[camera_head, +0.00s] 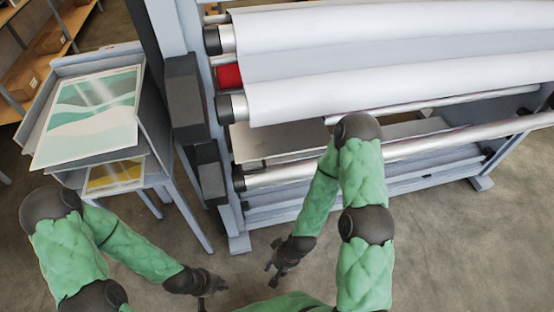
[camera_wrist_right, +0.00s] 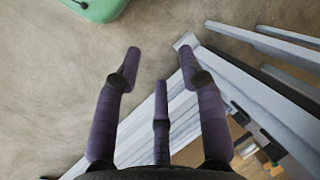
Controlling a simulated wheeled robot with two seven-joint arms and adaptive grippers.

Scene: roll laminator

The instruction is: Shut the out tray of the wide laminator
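The wide laminator (camera_head: 185,95) stands across the upper right, with large white rolls (camera_head: 390,85) on it. Below the rolls a flat grey panel (camera_head: 275,140) lies behind a silver roller (camera_head: 430,143); I cannot tell whether it is the out tray. My right forearm hides part of this area. My right gripper (camera_head: 278,264) is open and empty, low in front of the laminator's left leg. In the right wrist view its fingers (camera_wrist_right: 159,65) are spread above floor and grey frame bars, holding nothing. My left gripper (camera_head: 213,292) is open and empty above the floor, left of the right one.
A grey side stand (camera_head: 153,120) left of the laminator holds a green-and-white print (camera_head: 90,110), with a yellow print (camera_head: 115,175) on a lower shelf. Shelves with boxes (camera_head: 20,75) stand at the far left. The floor (camera_head: 440,240) in front of the laminator is clear.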

